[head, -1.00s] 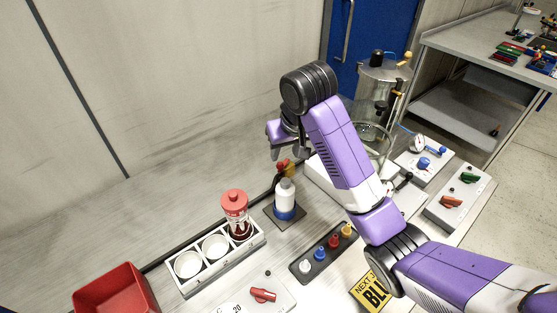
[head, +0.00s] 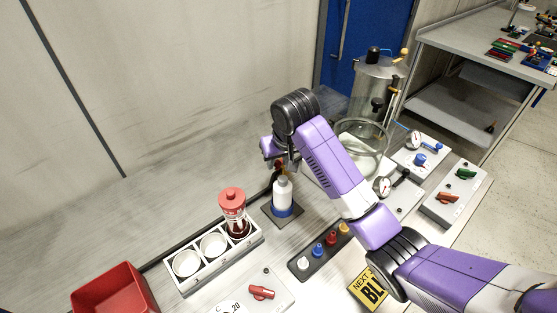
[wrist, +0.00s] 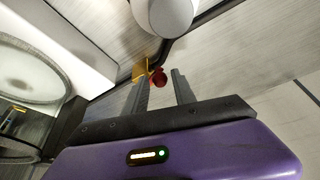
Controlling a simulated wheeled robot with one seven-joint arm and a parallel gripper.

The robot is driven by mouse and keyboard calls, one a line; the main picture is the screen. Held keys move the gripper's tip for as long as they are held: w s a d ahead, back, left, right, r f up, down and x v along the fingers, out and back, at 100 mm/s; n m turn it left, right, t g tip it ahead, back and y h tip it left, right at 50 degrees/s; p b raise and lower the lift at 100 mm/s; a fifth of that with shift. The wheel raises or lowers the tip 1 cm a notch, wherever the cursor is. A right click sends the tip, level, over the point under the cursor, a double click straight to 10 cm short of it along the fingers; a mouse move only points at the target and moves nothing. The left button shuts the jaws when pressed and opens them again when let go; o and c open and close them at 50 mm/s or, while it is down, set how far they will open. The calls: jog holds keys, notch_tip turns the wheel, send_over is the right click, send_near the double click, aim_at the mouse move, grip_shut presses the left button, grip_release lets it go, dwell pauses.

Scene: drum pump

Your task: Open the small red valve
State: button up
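A small red valve knob (wrist: 158,77) shows in the wrist view, beside a yellow part (wrist: 141,70). My gripper (wrist: 162,82) is open, with one finger on each side of the knob's direction. The knob appears at or just past the fingertips; I cannot tell whether they touch it. In the head view my arm and gripper hide most of the knob. The white bottle with a blue base (head: 282,196) stands just in front of my gripper; its white body also shows at the top of the wrist view (wrist: 163,15).
A rack with white cups (head: 213,246) and a red-capped jar (head: 234,212) stands left of the bottle. A red bin (head: 115,290) is farther left. A strip of coloured knobs (head: 326,250), a red lever (head: 261,292) and a glass vessel (head: 378,95) are nearby.

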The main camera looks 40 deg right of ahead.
grip_shut()
jog(key=shift+w+a+r+m+p, duration=0.3)
jog(key=shift+m+p, duration=0.2)
jog(key=shift+p, duration=0.6)
jog(key=shift+w+m+g+h+p, duration=0.1)
jog(key=shift+m+g+h+p, duration=0.25)
jog(key=shift+p, duration=0.2)
jog(key=shift+w+f+m+g+h+p, duration=0.15)
jog(key=shift+w+m+h+p, duration=0.3)
jog(key=shift+m, duration=0.45)
jog(key=shift+w+f+m+g+h+p, duration=0.1)
jog(key=shift+w+m+p, duration=0.25)
jog(key=shift+m+p, duration=0.4)
jog(key=shift+o, duration=1.9)
grip_release()
jog(key=shift+a, duration=0.1)
jog(key=b+v, duration=0.1)
jog(key=v, duration=0.6)
jog(key=shift+r, duration=0.35)
